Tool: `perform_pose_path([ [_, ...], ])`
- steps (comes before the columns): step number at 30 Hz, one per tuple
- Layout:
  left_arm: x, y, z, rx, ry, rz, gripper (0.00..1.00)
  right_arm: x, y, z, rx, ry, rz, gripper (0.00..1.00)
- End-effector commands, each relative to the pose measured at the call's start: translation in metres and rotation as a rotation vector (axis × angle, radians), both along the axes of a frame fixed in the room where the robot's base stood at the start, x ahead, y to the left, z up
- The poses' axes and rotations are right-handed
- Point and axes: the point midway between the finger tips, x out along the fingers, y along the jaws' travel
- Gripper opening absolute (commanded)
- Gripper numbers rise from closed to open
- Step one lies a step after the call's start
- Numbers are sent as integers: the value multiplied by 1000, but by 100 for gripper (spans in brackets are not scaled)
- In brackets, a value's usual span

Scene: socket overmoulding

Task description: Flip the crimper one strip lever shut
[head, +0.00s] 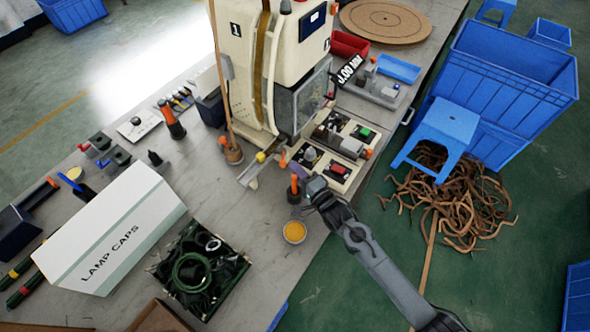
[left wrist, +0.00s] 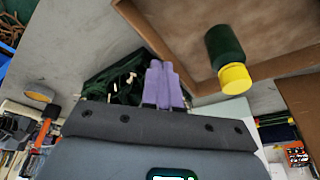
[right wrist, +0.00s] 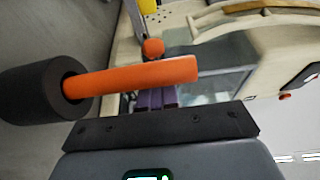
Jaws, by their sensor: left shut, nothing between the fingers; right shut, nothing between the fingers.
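Crimper one (head: 270,75) is the cream machine marked "1" at the top middle of the head view. A small orange knob (head: 284,160) sits low at its front; I take it for the strip lever's end, and its angle is unclear. In the right wrist view the orange knob (right wrist: 153,47) lies just beyond my right fingertips. My right gripper (right wrist: 155,98) is shut and empty, with no contact visible. My left gripper (left wrist: 163,85) is shut and empty above a dark crate of green wires (left wrist: 118,85); it is outside the head view.
An orange-handled tool (head: 294,187) with a black end stands beside my right gripper and looms close in the right wrist view (right wrist: 140,76). A yellow-filled dish (head: 294,232), the wire crate (head: 200,270) and a lamp caps box (head: 110,235) occupy the bench.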

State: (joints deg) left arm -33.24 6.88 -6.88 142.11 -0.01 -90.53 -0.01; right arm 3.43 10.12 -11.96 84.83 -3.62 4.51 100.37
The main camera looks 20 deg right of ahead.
Motion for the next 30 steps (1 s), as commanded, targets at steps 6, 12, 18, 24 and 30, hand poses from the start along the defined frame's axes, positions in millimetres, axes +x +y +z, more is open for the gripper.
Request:
perform_pose_path([
  [6, 0, 0, -1, 0, 0, 0, 0, 3, 4, 1, -1, -1, -1, 0],
  [12, 0, 0, -1, 0, 0, 0, 0, 3, 5, 1, 0, -1, -1, 0],
  [18, 0, 0, 5, 0, 0, 0, 0, 5, 12, 3, 4, 1, -1, 0],
  [24, 0, 0, 7, 0, 0, 0, 0, 7, 19, 1, 0, 0, -1, 0],
  [30, 0, 0, 7, 0, 0, 0, 0, 7, 19, 1, 0, -1, 0, 0],
])
